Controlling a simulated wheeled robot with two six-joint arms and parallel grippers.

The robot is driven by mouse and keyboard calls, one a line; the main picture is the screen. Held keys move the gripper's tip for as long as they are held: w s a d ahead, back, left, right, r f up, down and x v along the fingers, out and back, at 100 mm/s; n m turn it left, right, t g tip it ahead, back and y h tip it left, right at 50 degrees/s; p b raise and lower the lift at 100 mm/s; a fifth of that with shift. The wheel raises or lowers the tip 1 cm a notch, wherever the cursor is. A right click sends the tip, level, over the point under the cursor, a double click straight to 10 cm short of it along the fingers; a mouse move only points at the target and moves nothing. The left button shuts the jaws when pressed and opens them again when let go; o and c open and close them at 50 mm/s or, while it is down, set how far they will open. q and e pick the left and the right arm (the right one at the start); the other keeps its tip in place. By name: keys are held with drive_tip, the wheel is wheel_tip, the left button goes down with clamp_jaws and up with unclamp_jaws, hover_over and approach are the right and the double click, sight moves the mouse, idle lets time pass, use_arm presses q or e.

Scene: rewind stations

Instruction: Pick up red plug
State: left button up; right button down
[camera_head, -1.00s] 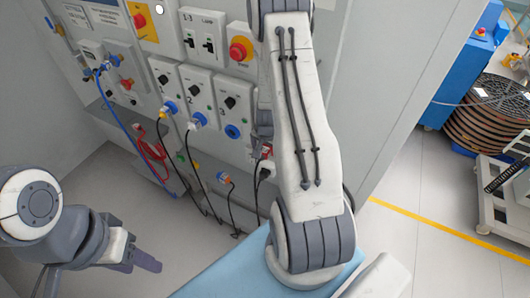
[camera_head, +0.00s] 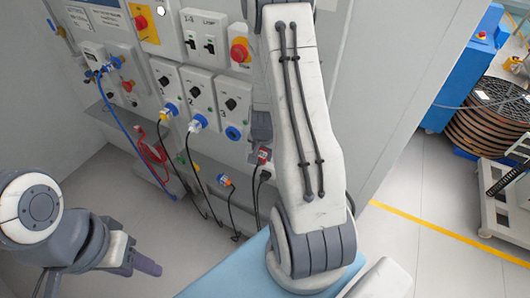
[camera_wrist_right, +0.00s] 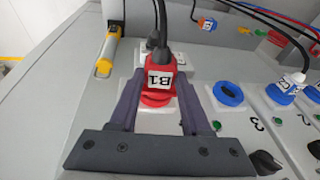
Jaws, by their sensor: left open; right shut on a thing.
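The red plug (camera_wrist_right: 160,72), with a white label reading B1 upside down, sits between the two fingers of my right gripper (camera_wrist_right: 157,100) in the right wrist view. The fingers are shut on its sides. A red ring shows right below it on a white plate; I cannot tell if the plug is seated in it. In the head view the red plug (camera_head: 264,156) shows small, just left of my right forearm, under my right gripper (camera_head: 260,138), which the arm partly hides. My left gripper (camera_head: 148,264) is open and empty at the lower left, away from the panel.
Blue sockets (camera_wrist_right: 228,94) and a white plug labelled C2 (camera_wrist_right: 291,84) are close on the right in the wrist view. Black cables hang along the grey cabinet (camera_head: 375,90). A yellow-handled tool (camera_wrist_right: 107,52) is at the left.

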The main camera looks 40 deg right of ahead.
drive_tip(key=s+a+r+p, duration=0.5)
drive_tip(key=a+p, duration=0.3)
drive_tip(key=p, duration=0.3)
drive_tip(key=shift+s+a+r+p, duration=0.2)
drive_tip(key=shift+s+a+p, duration=0.1)
drive_tip(key=shift+s, duration=0.15)
